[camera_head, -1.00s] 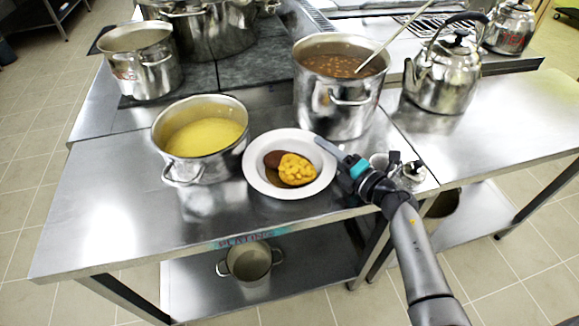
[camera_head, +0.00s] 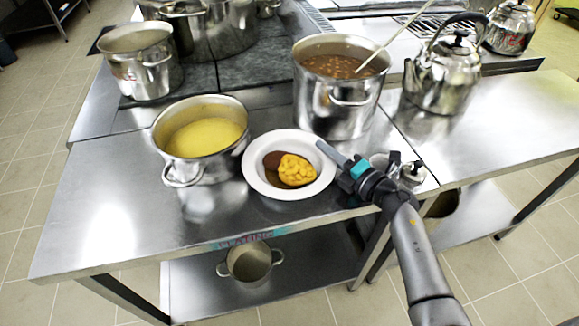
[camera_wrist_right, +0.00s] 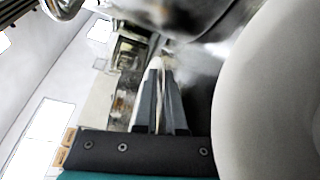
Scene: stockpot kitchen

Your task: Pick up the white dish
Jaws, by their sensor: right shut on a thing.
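The white dish (camera_head: 256,181) is a round plate that sits on the steel table between two pots. It carries brown food and yellow pieces (camera_head: 294,170). My right gripper (camera_head: 326,148) reaches in from the right and is shut on the dish's right rim. In the right wrist view the fingers (camera_wrist_right: 160,72) are close together, with a thin pale edge between them. A large pale curved surface (camera_wrist_right: 270,95) fills the right side of that view, probably the dish. My left gripper is out of view.
A pot of yellow soup (camera_head: 203,137) stands close left of the dish. A tall pot of beans with a ladle (camera_head: 338,110) stands behind it. A kettle (camera_head: 441,78) is at the back right. Small shakers (camera_head: 413,172) are beside my gripper. The table's front left is clear.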

